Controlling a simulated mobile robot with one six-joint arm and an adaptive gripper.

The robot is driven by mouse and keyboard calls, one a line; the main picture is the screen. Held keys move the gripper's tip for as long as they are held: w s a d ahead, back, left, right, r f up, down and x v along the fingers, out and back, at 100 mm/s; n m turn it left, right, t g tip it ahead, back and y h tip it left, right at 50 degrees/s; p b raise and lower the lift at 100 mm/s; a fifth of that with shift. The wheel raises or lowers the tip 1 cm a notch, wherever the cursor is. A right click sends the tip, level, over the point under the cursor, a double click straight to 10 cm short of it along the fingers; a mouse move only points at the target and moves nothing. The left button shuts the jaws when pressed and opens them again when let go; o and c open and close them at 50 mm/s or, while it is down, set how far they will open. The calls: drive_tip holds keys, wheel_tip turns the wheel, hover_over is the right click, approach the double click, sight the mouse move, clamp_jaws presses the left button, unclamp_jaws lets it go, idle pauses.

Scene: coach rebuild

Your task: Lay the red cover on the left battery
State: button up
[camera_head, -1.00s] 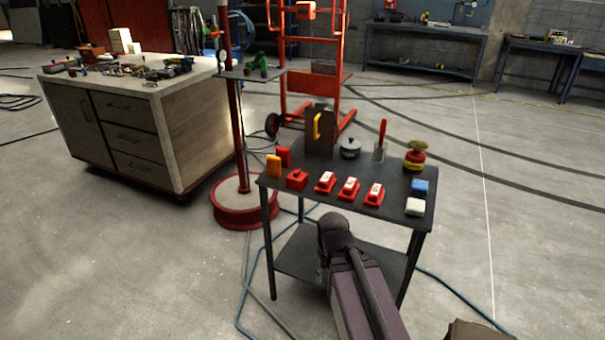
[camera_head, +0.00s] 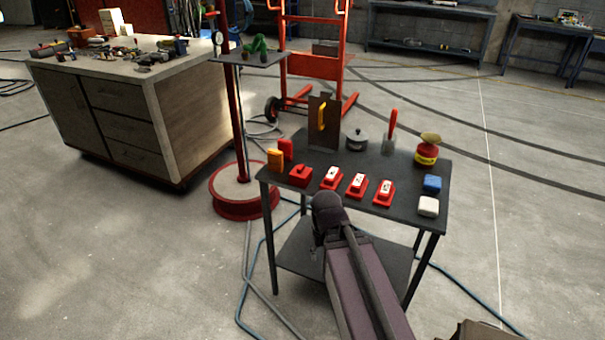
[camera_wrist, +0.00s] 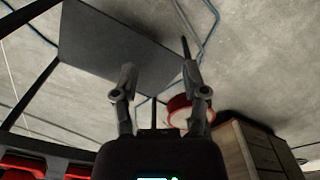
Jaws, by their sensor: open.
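A plain red block-like piece with a raised top (camera_head: 300,175) sits at the front left of the dark table; it may be the red cover. To its right, three red units with white tops stand in a row: left (camera_head: 331,178), middle (camera_head: 356,185) and right (camera_head: 384,192). I cannot tell surely which are batteries. My gripper (camera_wrist: 159,68) is open and empty in the wrist view, its fingers apart over the table's lower shelf (camera_wrist: 105,40). Red pieces (camera_wrist: 22,166) show at that view's lower left. In the head view, my arm stands before the table and the fingers do not show.
The tabletop (camera_head: 240,0) is not at issue; the dark table (camera_head: 405,212) also holds an orange block (camera_head: 275,160), an upright brown plate (camera_head: 316,135), a grey pot (camera_head: 357,140), a red-handled trowel (camera_head: 390,135), a can (camera_head: 427,155), and blue (camera_head: 432,184) and white blocks (camera_head: 428,206).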

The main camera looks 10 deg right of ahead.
drive_tip(key=o, duration=0.6)
drive_tip(key=shift+w+a+r, duration=0.1)
drive_tip(key=shift+w, duration=0.05)
drive_tip(key=shift+w+r+p, duration=0.2)
drive_tip(key=shift+w+p, duration=0.05)
drive_tip(key=shift+p, duration=0.05)
drive_tip(key=m+p, duration=0.7)
drive_tip(key=p, duration=1.2)
approach(300, 167)
drive_tip(key=shift+a, duration=0.1)
drive_tip(key=shift+f, duration=0.2)
wheel_tip(300, 167, down, 8)
drive_tip(key=b, duration=0.8)
drive_tip(key=shift+f+b, duration=0.2)
drive_tip(key=shift+b, duration=0.2)
drive_tip(key=shift+f+b, duration=2.6)
drive_tip(key=shift+c, duration=0.2)
